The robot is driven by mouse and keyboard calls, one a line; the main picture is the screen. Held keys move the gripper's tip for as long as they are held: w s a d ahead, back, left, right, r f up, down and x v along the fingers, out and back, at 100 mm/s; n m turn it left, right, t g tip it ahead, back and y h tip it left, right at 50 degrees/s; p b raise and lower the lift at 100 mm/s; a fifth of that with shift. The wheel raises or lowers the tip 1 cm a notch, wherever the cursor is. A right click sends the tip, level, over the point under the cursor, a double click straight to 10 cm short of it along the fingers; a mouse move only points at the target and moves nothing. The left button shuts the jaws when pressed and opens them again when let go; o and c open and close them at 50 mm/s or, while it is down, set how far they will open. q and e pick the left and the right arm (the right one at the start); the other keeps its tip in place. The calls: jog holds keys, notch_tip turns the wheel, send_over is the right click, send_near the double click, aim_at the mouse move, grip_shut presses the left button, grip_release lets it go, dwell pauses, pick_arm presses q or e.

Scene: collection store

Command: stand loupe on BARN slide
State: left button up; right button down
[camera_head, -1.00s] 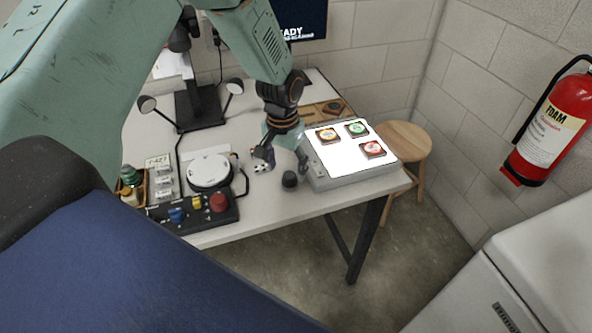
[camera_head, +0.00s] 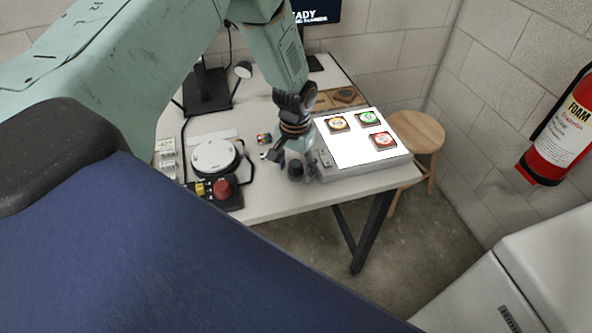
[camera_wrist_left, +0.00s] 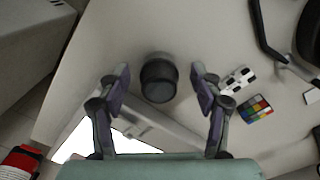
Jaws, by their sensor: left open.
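The loupe, a small dark cylinder (camera_head: 296,170), stands upright on the table just left of the light box (camera_head: 372,169). In the left wrist view the loupe (camera_wrist_left: 158,80) lies between the two fingers, with a gap on each side. My left gripper (camera_head: 291,162) is open and pointing down around or just above the loupe; its exact height is unclear. Three slides lie on the lit panel: an orange-marked one (camera_head: 337,124), a green-marked one (camera_head: 367,119) and a red-marked one (camera_head: 382,141). Their lettering is too small to read. My right gripper is out of view.
A round white device (camera_head: 214,157) and a control box with a red button (camera_head: 222,189) stand further left. A wooden tray (camera_head: 338,98) is behind the light box. A stool (camera_head: 417,132) stands beyond the table's right edge.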

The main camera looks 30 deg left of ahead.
pick_arm(q)
jog(key=shift+s+r, duration=0.1)
jog(key=shift+w, duration=0.2)
jog(key=c, duration=0.5)
jog(key=shift+s, duration=0.15)
jog(key=c, duration=0.8)
jog(key=shift+c, duration=0.2)
